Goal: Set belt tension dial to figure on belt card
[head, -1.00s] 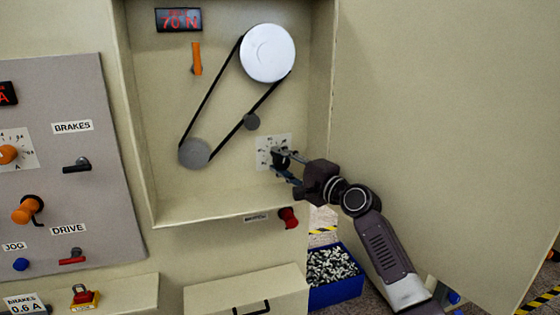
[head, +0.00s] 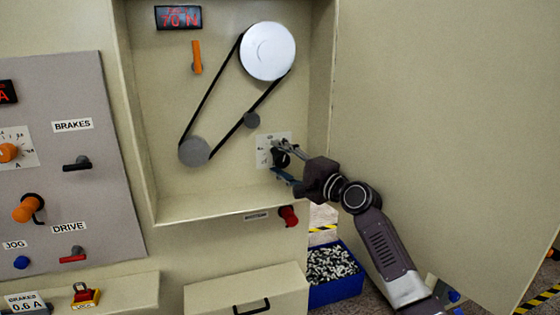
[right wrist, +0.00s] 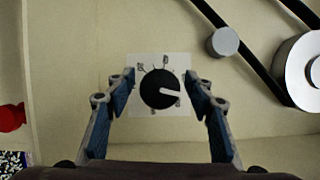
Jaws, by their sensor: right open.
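In the right wrist view the pointer points right and slightly down; the scale figures are too small to read. My right gripper (head: 276,160) is open, its fingers on either side of the dial. The right wrist view shows gaps between both fingertips (right wrist: 159,78) and the knob. A red-lit display (head: 179,18) reads 70 N. I cannot make out a belt card. My left gripper is out of view.
Above the dial, a black belt (head: 212,92) runs over a large pulley (head: 267,51), a small pulley (head: 193,151) and an idler (head: 251,120). An orange lever (head: 196,57) hangs left. The open door (head: 440,110) stands right. A blue bin (head: 335,285) is below.

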